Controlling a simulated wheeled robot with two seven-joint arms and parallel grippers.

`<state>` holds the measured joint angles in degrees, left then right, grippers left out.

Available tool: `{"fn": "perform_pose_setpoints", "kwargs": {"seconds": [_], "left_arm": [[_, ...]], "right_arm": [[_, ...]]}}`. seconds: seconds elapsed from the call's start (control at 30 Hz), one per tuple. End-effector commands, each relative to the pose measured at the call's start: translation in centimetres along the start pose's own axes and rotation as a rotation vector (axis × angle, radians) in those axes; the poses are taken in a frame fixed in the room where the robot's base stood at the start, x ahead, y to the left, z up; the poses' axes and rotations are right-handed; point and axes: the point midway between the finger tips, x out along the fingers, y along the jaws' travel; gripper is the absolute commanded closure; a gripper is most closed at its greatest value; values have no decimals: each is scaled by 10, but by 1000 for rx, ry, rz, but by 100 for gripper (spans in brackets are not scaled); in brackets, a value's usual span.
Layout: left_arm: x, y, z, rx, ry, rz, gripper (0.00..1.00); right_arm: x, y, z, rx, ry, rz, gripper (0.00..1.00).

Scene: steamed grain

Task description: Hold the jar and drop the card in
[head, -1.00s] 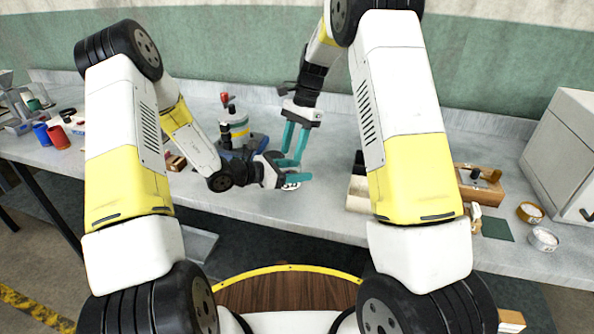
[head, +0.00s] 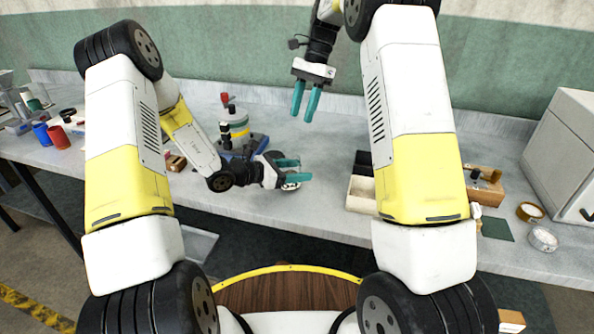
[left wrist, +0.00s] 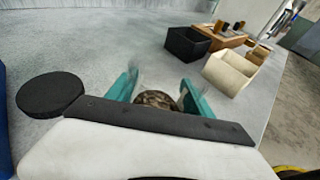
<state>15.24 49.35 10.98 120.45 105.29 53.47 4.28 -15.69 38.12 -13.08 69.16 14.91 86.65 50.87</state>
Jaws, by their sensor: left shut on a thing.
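The jar (head: 290,184) is small and mostly hidden by my left gripper (head: 293,170), which is shut around it near the bench's front part. In the left wrist view the jar (left wrist: 156,98) shows between the two teal fingers, with brownish, mottled stuff at its top. My right gripper (head: 306,102) is raised behind and above the jar, fingers pointing down with a gap between them and nothing visible in it. I cannot make out a card in either gripper or in the jar.
A dark green flat piece (head: 497,229) and tape rolls lie further right. A bottle-like device (head: 234,125) stands left of the jar.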

Motion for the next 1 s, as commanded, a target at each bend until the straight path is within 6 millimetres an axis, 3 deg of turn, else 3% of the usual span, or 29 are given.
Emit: {"fn": "perform_pose_setpoints", "kwargs": {"seconds": [0.37,0.4,0.5,0.83,1.0], "left_arm": [[0,0,0,0,0,0,96],[0,0,0,0,0,0,32],[0,0,0,0,0,0,14],[-2,0,0,0,0,0,14],[-22,2,0,1,1,4,14]], "right_arm": [[-6,0,0,0,0,0,61],[-6,0,0,0,0,0,61],[-6,0,0,0,0,0,61],[-6,0,0,0,0,0,61],[-6,0,0,0,0,0,61]]}}
